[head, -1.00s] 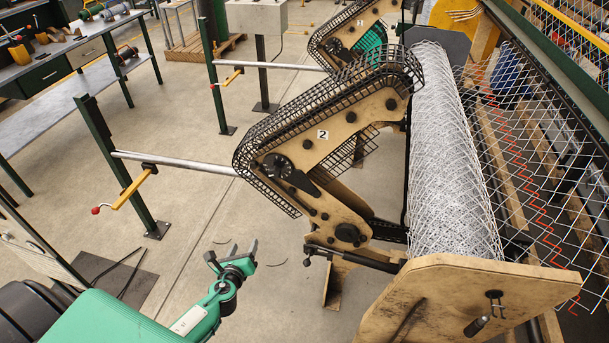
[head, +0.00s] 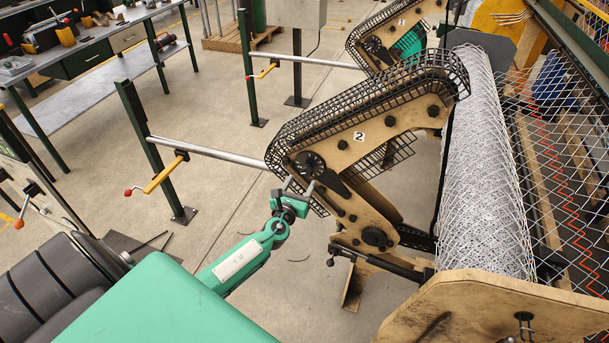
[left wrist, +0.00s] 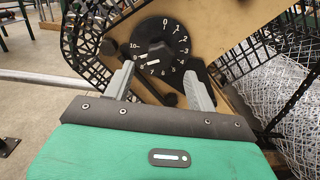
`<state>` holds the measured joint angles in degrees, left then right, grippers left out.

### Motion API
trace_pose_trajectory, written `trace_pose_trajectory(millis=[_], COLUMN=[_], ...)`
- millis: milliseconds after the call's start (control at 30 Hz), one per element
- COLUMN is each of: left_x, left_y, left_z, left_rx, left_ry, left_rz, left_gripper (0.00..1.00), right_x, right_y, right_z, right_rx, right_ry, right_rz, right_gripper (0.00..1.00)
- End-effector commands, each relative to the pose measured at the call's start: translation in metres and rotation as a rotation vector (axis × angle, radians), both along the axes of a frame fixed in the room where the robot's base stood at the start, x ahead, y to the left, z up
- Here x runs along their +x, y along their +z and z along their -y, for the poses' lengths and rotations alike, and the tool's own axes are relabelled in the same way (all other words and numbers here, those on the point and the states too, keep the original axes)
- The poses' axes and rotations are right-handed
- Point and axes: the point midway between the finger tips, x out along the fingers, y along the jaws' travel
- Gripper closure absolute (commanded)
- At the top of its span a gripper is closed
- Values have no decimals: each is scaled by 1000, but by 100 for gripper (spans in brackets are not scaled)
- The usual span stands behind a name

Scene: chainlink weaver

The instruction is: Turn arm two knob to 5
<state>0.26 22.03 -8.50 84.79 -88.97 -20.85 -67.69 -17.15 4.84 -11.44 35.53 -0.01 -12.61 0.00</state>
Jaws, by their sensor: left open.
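Arm two is the tan plate arm (head: 375,118) marked 2, with a black mesh guard along its edge. Its knob, a black round dial (head: 309,164), sits at the lower left end of the arm. In the left wrist view the dial (left wrist: 158,46) shows white numbers around its rim, with 0 at the top and 10 at the left. A small white mark shows low on the knob; its exact reading is unclear. My left gripper (head: 300,187) is open and empty, just below the dial. Its fingers (left wrist: 158,78) frame the dial's lower part, apparently without touching the knob.
The mesh guard (head: 300,128) runs close around the dial. A metal bar (head: 215,155) with a yellow handle (head: 163,175) is to the left. The mesh roll (head: 485,165) is to the right.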

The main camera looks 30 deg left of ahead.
Motion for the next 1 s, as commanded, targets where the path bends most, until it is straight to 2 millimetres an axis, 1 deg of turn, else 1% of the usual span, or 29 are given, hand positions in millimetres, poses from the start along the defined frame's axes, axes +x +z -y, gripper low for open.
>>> trace_pose_trajectory(millis=[33, 100, 300, 467, 700, 733, 933, 967, 1000], left_x=[9, 18, 36, 41, 42, 42, 42, 42, 42], left_y=[1, 2, 0, 0, 0, 0, 0, 0, 0], left_z=[-2, -5, -9, -10, -10, -10, -10, -10, -10], left_rx=[1, 1, 0, 0, 0, 0, 0, 0, 0], left_ry=[1, 1, 1, 0, 0, 0, 1, 0, 0], left_rz=[1, 2, 1, -1, -1, -1, -1, -1, 0], left_gripper=[43, 43, 43, 43, 43, 45, 84, 88, 88], right_x=[0, 0, 0, 0, 0, 0, 0, 0, 0], right_y=[1, 1, 1, 1, 1, 1, 1, 1, 1], right_z=[-2, -5, -11, -10, -5, -4, -1, -1, -1], right_rx=[2, 5, 12, 11, 5, 4, 2, 1, 1], right_ry=[-1, -2, -4, -3, -2, -2, 0, 0, 0], right_rz=[0, 0, 0, 0, 0, 0, 0, 0, 0], right_gripper=[64, 64, 64, 64, 64, 64, 64, 64, 64])
